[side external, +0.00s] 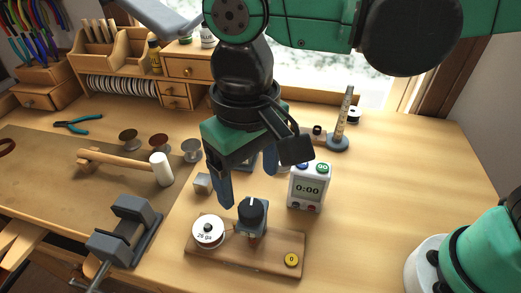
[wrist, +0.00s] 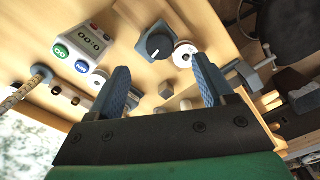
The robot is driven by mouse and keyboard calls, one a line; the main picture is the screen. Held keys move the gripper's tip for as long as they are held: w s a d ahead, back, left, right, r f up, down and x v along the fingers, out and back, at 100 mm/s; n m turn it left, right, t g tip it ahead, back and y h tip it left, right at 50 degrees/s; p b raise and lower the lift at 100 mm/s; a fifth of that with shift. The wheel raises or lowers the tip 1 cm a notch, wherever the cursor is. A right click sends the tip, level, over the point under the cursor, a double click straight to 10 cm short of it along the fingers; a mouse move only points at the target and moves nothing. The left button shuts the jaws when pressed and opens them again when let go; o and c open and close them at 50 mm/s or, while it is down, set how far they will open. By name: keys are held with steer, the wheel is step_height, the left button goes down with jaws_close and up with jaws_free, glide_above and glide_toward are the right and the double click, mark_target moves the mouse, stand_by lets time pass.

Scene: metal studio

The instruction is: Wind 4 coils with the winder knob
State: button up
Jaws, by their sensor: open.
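A timer (side external: 308,186) reading 0:00 stands right of the knob. A vise (side external: 125,228) and a white-headed mallet (side external: 130,163) are on the left. A small grey cube (side external: 203,183) lies behind the spool. A ring mandrel (side external: 343,120) stands at the back right. The right tabletop is clear.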

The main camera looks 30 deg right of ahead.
mark_target(251, 208)
steer(key=n, duration=0.6)
steer(key=shift+n, duration=0.8)
steer(key=shift+f, duration=2.8)
jaws_close()
